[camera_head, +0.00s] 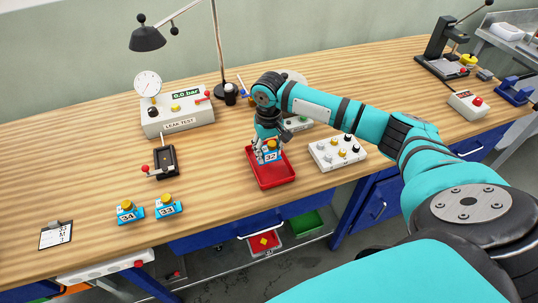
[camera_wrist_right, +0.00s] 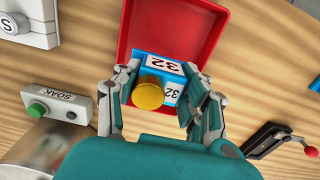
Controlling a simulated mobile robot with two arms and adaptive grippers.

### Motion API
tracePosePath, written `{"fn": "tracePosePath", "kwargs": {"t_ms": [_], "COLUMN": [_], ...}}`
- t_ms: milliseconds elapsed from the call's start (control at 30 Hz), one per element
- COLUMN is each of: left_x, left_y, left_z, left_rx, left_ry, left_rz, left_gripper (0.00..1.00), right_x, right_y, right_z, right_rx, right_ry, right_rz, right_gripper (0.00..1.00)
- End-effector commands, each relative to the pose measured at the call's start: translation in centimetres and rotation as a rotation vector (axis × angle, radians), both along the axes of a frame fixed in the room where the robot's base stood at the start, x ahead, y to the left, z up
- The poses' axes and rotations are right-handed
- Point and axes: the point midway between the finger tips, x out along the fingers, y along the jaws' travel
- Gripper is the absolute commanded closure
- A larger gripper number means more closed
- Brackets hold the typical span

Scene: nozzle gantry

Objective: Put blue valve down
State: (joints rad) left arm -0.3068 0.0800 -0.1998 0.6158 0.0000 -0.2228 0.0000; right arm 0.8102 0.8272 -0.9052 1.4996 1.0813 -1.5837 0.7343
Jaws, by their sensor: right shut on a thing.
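The blue valve (camera_wrist_right: 157,75) has a yellow knob and white labels reading 32. In the right wrist view my right gripper (camera_wrist_right: 158,98) has its fingers on both sides of the valve and is shut on it. The red tray (camera_wrist_right: 202,28) lies below the valve. In the head view the valve (camera_head: 270,155) is over the tray (camera_head: 275,182), inside its outline. I cannot tell whether it touches the tray floor. My right gripper (camera_head: 268,146) points down there. Two more blue valves, 34 (camera_head: 130,213) and 33 (camera_head: 168,207), stand on the table at the left. My left gripper is not in view.
The leak test box (camera_head: 178,114) stands behind left, with a black clamp fixture (camera_head: 163,162) before it. A white box with knobs (camera_head: 338,153) is close right of the tray. A lamp (camera_head: 148,40) overhangs the back. Bare wood lies left of the tray.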

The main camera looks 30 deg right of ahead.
Motion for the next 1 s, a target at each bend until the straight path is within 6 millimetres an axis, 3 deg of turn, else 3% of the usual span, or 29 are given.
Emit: {"fn": "tracePosePath", "kwargs": {"t_ms": [200,567,600,767,1000], "left_x": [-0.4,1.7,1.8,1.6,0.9], "left_y": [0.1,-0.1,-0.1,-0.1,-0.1], "left_z": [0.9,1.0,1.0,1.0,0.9], "left_rx": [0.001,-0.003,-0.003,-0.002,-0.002], "left_ry": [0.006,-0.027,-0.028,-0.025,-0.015], "left_rz": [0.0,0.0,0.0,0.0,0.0], "left_gripper": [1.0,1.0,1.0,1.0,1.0], "right_x": [-0.1,-0.1,-0.2,-0.2,-0.2], "right_y": [0.0,0.1,0.1,0.0,0.0], "right_z": [-2.5,-3.0,-3.1,-3.0,-3.0], "right_rx": [-0.001,-0.001,-0.001,-0.001,-0.002], "right_ry": [0.002,0.002,0.002,0.002,0.001], "right_rz": [0.0,0.0,0.001,0.0,0.0], "right_gripper": [0.99,0.99,0.54,0.35,0.35]}}
